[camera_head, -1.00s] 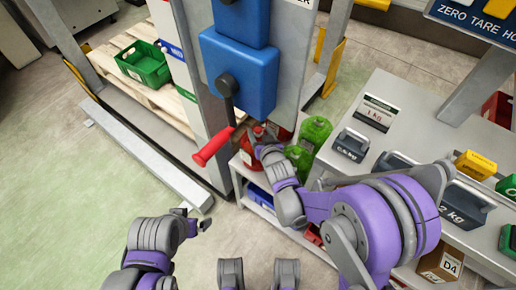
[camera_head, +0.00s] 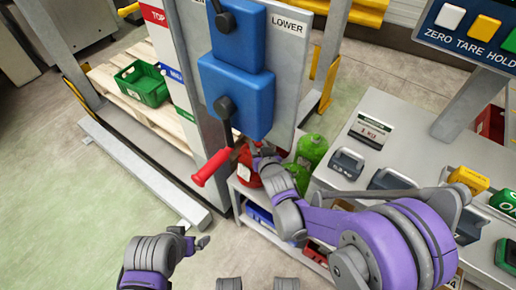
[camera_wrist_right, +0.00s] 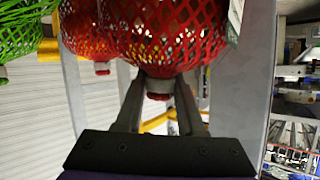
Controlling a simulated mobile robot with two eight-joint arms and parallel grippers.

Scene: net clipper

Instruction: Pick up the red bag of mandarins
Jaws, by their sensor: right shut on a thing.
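A red net bag of mandarins (camera_head: 246,174) stands on the small white shelf unit (camera_head: 236,190) below the blue boxes in the head view. In the right wrist view the red bag (camera_wrist_right: 165,35) fills the upper middle, with its neck between the fingers. My right gripper (camera_wrist_right: 160,90) is shut on that neck. In the head view my right gripper (camera_head: 256,150) reaches the top of the bag and partly hides it. My left gripper (camera_head: 201,243) is low in the head view, away from the bag; its jaw opening is unclear.
Green net bags (camera_head: 312,150) stand right beside the red bag. A lever with a red grip (camera_head: 211,167) hangs close on the left. A grey counter (camera_head: 386,108) with weights is at the right. A second red bag (camera_wrist_right: 85,28) shows in the wrist view.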

